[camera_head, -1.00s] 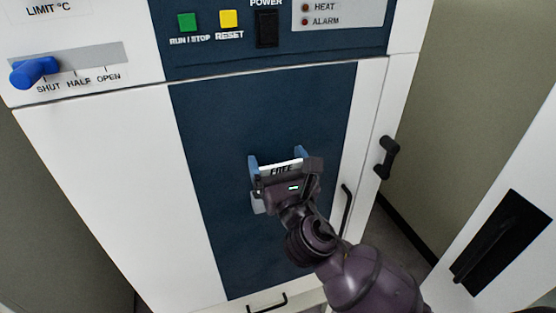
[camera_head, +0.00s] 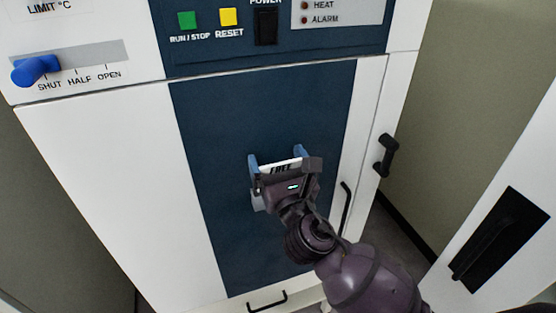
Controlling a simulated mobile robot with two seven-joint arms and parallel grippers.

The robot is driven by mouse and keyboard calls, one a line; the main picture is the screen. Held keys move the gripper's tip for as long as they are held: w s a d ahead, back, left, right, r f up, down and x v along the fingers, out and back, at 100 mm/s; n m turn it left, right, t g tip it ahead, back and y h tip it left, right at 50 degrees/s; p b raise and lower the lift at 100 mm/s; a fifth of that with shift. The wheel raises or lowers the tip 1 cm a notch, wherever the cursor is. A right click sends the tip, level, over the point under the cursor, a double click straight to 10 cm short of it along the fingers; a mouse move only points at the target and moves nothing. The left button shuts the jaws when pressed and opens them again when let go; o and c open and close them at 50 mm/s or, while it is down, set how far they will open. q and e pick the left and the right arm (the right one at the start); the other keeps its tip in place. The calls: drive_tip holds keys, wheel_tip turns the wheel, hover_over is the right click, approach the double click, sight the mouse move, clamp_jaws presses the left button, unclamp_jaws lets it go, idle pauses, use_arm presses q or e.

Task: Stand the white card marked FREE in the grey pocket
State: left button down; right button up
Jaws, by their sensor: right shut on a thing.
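The white card marked FREE (camera_head: 279,167) is in my right gripper (camera_head: 284,172), in front of the dark blue panel of the machine. Only its top part with the lettering shows above the gripper; its lower part is hidden. My left gripper is not in view.
The dark blue panel (camera_head: 215,130) is bare around the pocket. A black handle (camera_head: 385,155) is on the machine's right side. A blue lever (camera_head: 35,69), a green button (camera_head: 187,21) and a yellow button (camera_head: 229,19) are above. A white door (camera_head: 515,190) stands at the right.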

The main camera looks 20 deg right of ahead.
drive_tip(key=shift+w+f+b, duration=0.2)
drive_tip(key=shift+f+b, duration=1.1)
drive_tip(key=shift+f, duration=0.8)
drive_tip(key=o, duration=0.8)
drive_tip(key=shift+w+d+r, duration=0.1)
drive_tip(key=shift+r, duration=0.1)
drive_tip(key=shift+s+f, duration=0.2)
drive_tip(key=shift+f, duration=0.05)
drive_tip(key=shift+s+f, duration=0.1)
drive_tip(key=shift+f, duration=0.25)
drive_tip(key=shift+s+f, duration=0.1)
